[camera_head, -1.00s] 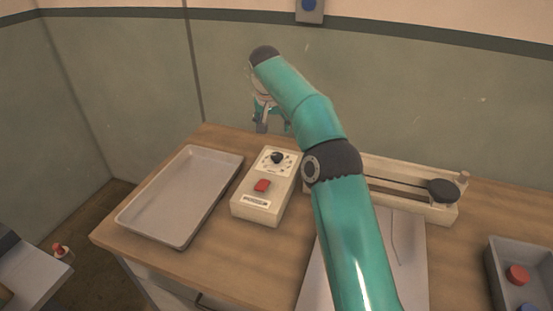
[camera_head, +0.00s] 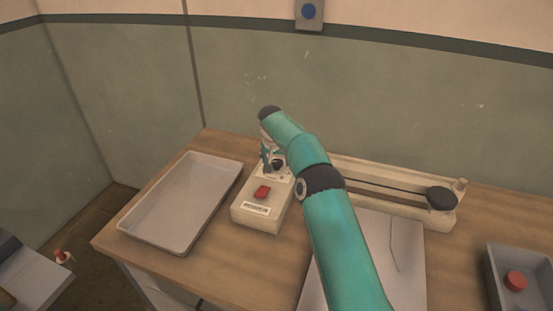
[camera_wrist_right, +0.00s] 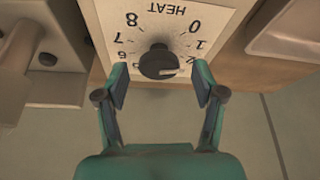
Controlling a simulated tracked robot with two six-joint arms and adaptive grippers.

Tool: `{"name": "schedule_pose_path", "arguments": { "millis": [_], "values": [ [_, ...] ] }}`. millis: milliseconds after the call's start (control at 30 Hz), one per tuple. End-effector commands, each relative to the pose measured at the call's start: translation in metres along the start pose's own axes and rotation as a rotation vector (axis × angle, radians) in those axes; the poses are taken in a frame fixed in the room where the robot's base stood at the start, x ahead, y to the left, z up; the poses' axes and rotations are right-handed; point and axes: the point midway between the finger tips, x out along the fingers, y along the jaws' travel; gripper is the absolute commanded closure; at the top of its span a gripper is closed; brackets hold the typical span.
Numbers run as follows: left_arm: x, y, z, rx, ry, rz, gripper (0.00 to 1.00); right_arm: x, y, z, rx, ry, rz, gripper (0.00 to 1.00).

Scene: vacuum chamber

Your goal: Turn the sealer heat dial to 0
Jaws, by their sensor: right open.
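The sealer control box (camera_head: 255,214) is a cream unit on the wooden bench, with a red switch (camera_head: 262,192) and a black heat dial (camera_head: 279,163) at its far end. In the right wrist view the dial (camera_wrist_right: 158,62) sits on a white plate marked HEAT, with numbers around it. Its pale pointer line aims right, near the 2. My right gripper (camera_wrist_right: 160,84) is open, its fingers apart on either side of the dial. Whether they touch it cannot be told. In the head view the right gripper (camera_head: 267,157) is at the dial, partly covering it. My left gripper is not in view.
A metal tray (camera_head: 150,232) lies left of the box. The long sealer bar (camera_head: 385,187) with a black knob lies to the right, behind my right arm. A grey bin (camera_head: 493,282) with a red item (camera_head: 516,281) is at the right edge.

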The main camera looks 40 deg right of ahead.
Motion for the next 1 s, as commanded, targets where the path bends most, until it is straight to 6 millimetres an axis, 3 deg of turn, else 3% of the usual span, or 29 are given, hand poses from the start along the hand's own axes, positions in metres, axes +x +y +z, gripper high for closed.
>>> {"name": "schedule_pose_path", "arguments": {
  "millis": [400,733,1000],
  "values": [
    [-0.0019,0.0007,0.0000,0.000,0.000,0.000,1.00,0.0082,0.0005,0.0002,0.000,0.000,0.000,0.33],
    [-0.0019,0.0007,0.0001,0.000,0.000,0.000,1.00,0.0078,0.0003,0.0001,0.000,0.000,0.000,0.88],
    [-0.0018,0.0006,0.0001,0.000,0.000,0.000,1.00,0.0072,0.0009,-0.0004,-0.022,0.001,-0.009,0.90]
  ]
}}
